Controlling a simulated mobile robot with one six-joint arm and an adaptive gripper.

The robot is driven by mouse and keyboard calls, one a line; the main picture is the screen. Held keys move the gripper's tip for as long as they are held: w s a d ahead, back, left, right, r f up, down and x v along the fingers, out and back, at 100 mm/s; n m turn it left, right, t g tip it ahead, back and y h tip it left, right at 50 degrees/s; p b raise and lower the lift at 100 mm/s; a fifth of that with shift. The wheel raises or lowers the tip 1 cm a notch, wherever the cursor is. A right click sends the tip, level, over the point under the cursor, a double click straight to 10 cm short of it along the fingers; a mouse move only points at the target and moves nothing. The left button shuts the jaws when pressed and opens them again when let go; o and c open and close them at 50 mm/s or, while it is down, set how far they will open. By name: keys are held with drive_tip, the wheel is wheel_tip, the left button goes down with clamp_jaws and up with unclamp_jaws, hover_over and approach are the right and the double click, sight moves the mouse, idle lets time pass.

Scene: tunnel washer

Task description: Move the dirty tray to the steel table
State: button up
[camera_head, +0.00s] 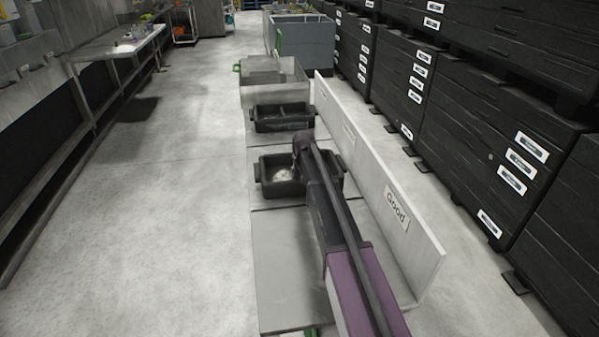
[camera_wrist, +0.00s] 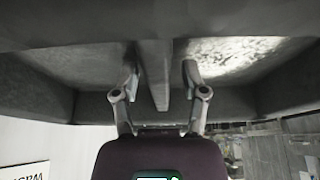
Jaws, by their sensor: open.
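A dark tray (camera_head: 265,186) sits on the grey bench below the end of my arm. A bright pale patch shows inside it. In the wrist view a dark tray (camera_wrist: 40,107) fills the top, with a central divider (camera_wrist: 158,55). My gripper (camera_wrist: 160,76) is open, with one finger on each side of that divider; I cannot tell if they touch it. In the head view my arm hides the gripper. A second dark tray (camera_head: 283,126) stands farther along.
A low panel with a "Good" sign (camera_head: 396,205) runs along the right of the bench (camera_head: 280,270). A grey open bin (camera_head: 274,95) stands beyond the trays. Black stacked crates (camera_head: 470,130) line the right. The floor (camera_head: 165,200) between bench and left table is clear.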

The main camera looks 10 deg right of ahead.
drive_tip(key=shift+r, duration=0.2)
drive_tip(key=p+v, duration=1.1)
drive_tip(key=v, duration=0.1)
idle(0.5)
idle(0.7)
drive_tip(key=s+f+g, duration=0.1)
drive_tip(key=s+g, duration=0.3)
drive_tip(key=s, duration=3)
drive_tip(key=shift+s+a+f+g, duration=0.2)
drive_tip(key=shift+s+a+g, duration=0.1)
